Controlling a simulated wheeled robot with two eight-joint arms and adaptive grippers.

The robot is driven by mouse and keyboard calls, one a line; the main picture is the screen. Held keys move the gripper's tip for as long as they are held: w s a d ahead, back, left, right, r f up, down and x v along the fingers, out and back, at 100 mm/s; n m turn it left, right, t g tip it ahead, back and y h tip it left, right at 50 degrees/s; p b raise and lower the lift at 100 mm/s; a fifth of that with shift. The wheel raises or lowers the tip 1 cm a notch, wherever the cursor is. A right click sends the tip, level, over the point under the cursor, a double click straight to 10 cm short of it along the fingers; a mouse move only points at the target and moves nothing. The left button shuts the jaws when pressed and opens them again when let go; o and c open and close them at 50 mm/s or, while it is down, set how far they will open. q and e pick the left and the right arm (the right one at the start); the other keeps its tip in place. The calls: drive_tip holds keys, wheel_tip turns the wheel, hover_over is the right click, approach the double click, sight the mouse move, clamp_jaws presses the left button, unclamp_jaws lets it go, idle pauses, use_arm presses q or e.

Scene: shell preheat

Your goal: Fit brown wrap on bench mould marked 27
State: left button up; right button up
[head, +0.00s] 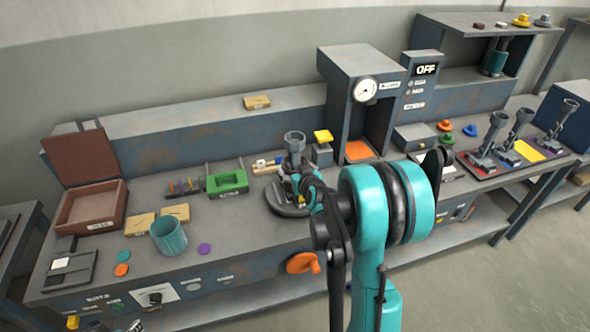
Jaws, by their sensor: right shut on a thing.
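My right gripper (291,178) is shut at the middle of the bench, with my teal arm reaching to it from the lower right. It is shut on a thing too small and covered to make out. Directly behind it stands a grey cup-topped mould (294,140), upright over a dark round base (289,211). My gripper covers its lower part, and I cannot tell whether they touch. No number 27 is readable on it. No brown wrap can be made out. My left gripper is not in view.
A yellow-topped block (323,137) and a gauge cabinet (362,62) stand just behind. A green holder (228,181), teal cup (169,236) and open brown box (91,206) are left. Several grey funnel-topped pieces stand right on coloured mats. An orange handle (302,263) is on the bench front.

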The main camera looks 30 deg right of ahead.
drive_tip(key=o, duration=1.2)
drive_tip(key=shift+o, duration=0.2)
drive_tip(key=v, duration=1.2)
drive_tip(key=s+a+n+g+y, duration=0.25)
drive_tip(key=s+a, duration=0.35)
drive_tip(key=a, duration=0.7)
drive_tip(key=s+a+g, duration=0.3)
drive_tip(key=s+a, duration=0.2)
drive_tip(key=s, duration=0.6)
drive_tip(key=shift+s+a+f+g+y, duration=0.35)
drive_tip(key=shift+a+f, duration=0.05)
